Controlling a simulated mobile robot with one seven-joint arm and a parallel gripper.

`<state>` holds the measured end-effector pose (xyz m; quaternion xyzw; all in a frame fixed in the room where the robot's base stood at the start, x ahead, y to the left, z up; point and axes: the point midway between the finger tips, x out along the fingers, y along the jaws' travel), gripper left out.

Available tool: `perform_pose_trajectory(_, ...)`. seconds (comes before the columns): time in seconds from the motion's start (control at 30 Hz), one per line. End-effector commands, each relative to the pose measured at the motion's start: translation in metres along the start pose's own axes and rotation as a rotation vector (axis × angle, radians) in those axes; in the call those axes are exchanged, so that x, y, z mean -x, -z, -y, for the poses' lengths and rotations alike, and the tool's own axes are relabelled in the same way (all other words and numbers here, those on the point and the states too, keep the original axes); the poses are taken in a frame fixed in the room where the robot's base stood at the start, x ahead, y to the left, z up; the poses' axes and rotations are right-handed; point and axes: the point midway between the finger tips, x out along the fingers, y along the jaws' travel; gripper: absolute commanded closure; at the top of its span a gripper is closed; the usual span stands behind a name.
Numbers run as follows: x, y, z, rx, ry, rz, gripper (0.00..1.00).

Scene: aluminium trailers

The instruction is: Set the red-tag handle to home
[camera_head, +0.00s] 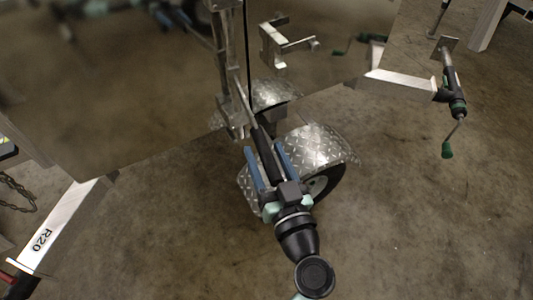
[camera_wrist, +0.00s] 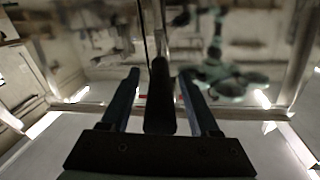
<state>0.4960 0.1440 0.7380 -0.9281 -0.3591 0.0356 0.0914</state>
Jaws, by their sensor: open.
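A lever handle with a long black grip (camera_head: 268,158) slopes down from a metal post and bracket (camera_head: 229,80) in the head view. My gripper (camera_head: 263,147) is open, with one blue finger on each side of the grip. In the wrist view the grip (camera_wrist: 160,100) lies between the two fingers of my gripper (camera_wrist: 159,74), with a visible gap on both sides. Small red specks show behind the grip there, but I cannot tell whether they are a tag. No red tag is clear on the handle in the head view.
A diamond-plate fender (camera_head: 318,145) over a wheel (camera_head: 325,183) stands just behind my gripper. A crank with a green knob (camera_head: 447,150) hangs at the right. A trailer beam marked R20 (camera_head: 45,238) is at lower left. Bare floor (camera_head: 430,230) lies at lower right.

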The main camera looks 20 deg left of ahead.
Motion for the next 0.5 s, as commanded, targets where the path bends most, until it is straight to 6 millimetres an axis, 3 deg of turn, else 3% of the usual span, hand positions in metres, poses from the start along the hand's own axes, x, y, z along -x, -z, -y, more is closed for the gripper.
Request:
perform_pose_trajectory(0.23,-0.0007,0.0000,0.0001,0.000,0.000,0.000,0.38)
perform_pose_trajectory(0.5,-0.0005,0.0002,0.0000,0.001,0.000,0.000,0.87)
